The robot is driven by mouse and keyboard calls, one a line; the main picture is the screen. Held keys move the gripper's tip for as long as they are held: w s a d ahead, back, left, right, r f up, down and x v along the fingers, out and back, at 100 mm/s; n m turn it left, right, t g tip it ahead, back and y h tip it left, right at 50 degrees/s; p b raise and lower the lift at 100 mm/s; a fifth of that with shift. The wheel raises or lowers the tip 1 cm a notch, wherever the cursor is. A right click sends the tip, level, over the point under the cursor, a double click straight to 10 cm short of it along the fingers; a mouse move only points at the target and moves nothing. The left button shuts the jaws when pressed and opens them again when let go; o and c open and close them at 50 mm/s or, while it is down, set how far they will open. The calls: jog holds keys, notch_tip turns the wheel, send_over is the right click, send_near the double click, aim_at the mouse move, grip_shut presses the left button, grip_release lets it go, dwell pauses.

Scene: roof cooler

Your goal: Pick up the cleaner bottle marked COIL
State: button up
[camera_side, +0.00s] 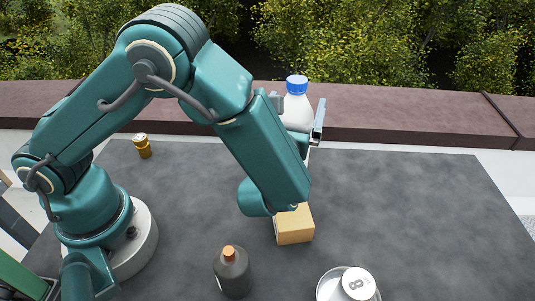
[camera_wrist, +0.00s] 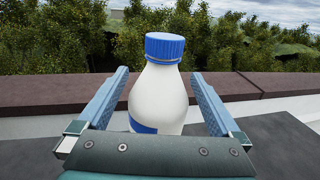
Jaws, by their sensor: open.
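A white bottle with a blue cap (camera_side: 297,103) stands upright past my wrist, near the parapet in the side view. In the wrist view the white bottle (camera_wrist: 160,92) stands between my two fingers, with part of a blue label at its lower front. No COIL marking can be read on it. My gripper (camera_wrist: 160,92) is open, with one finger on each side of the bottle and visible gaps to it. In the side view my gripper (camera_side: 298,118) is partly hidden by my forearm. The bottle's base is hidden in both views.
A dark bottle with an orange cap (camera_side: 233,272) stands at the front. A tan block (camera_side: 294,225) is below my wrist. A round dish (camera_side: 328,287) holds a white disc (camera_side: 358,283) marked 8. The parapet (camera_side: 400,123) runs behind; the right side is clear.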

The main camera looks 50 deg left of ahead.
jog(key=shift+f, duration=1.55)
notch_tip(320, 180, down, 4)
jog(key=shift+f, duration=0.2)
jog(key=shift+x, duration=1.2)
jog(key=shift+w+a+r, duration=0.15)
jog(key=shift+w, duration=0.15)
jog(key=c, duration=1.5)
grip_shut()
jog(key=shift+r, duration=0.2)
